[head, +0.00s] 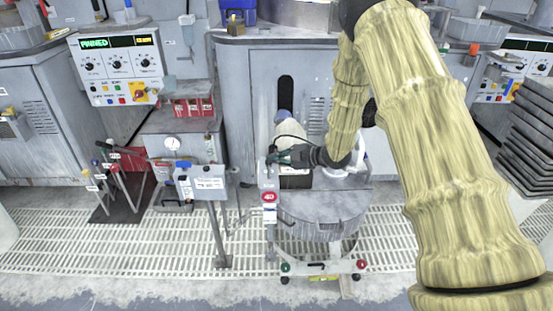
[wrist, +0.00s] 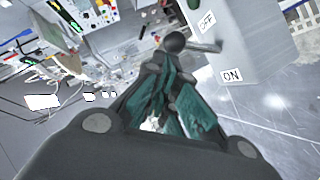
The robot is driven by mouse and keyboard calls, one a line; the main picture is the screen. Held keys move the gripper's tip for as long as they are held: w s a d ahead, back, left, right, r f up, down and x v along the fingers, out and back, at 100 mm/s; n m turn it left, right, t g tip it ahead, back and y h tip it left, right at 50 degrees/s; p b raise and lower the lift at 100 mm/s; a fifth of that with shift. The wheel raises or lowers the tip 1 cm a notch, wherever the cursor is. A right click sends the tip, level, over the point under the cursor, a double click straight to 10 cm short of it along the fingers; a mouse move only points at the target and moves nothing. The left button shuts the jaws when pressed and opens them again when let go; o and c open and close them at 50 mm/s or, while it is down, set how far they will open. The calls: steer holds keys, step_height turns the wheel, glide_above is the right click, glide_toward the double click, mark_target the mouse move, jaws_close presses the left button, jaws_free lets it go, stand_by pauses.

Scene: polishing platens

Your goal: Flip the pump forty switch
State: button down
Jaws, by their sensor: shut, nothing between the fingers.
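The pump forty switch is a grey box (wrist: 228,45) on a post, with an OFF label (wrist: 207,21) and an ON label (wrist: 231,76) in the wrist view. A metal lever with a dark ball knob (wrist: 175,43) sticks out between the labels. I cannot tell which position it is in. In the head view the box (head: 268,176) stands above a round red "40" sign (head: 268,197). My gripper (wrist: 166,66) is shut and empty, its teal-padded fingertips close to the knob; contact is unclear. My gripper also shows beside the box top in the head view (head: 272,158).
A grey wheeled drum cart (head: 325,208) stands right of the post. A control panel (head: 117,66) is behind.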

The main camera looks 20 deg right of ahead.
steer(key=p+v, duration=0.2)
steer(key=v, duration=1.2)
steer(key=shift+w+r+p, duration=0.35)
steer(key=shift+r, duration=0.05)
steer(key=s+a+f+m+h, duration=0.2)
steer(key=s+f+m, duration=0.2)
steer(key=f, duration=0.4)
steer(key=s+a+f+m+h, duration=0.2)
steer(key=s+a+f+m, duration=0.15)
steer(key=f, duration=0.45)
steer(key=s+a+f+m+g+h, duration=0.25)
steer(key=s+f+m, duration=0.4)
steer(key=s, duration=0.75)
steer(key=s+a+f+m+g+h, duration=0.15)
steer(key=s+f+m+g, duration=0.25)
steer(key=s+f, duration=0.8)
steer(key=s+r+m+g+h, duration=0.2)
steer(key=s+m+g, duration=0.1)
steer(key=s, duration=1)
step_height(320, 180, up, 15)
steer(key=p, duration=1.5)
steer(key=shift+s+a+r+p, duration=0.15)
steer(key=shift+s+a+p, duration=0.15)
steer(key=shift+a+p, duration=0.1)
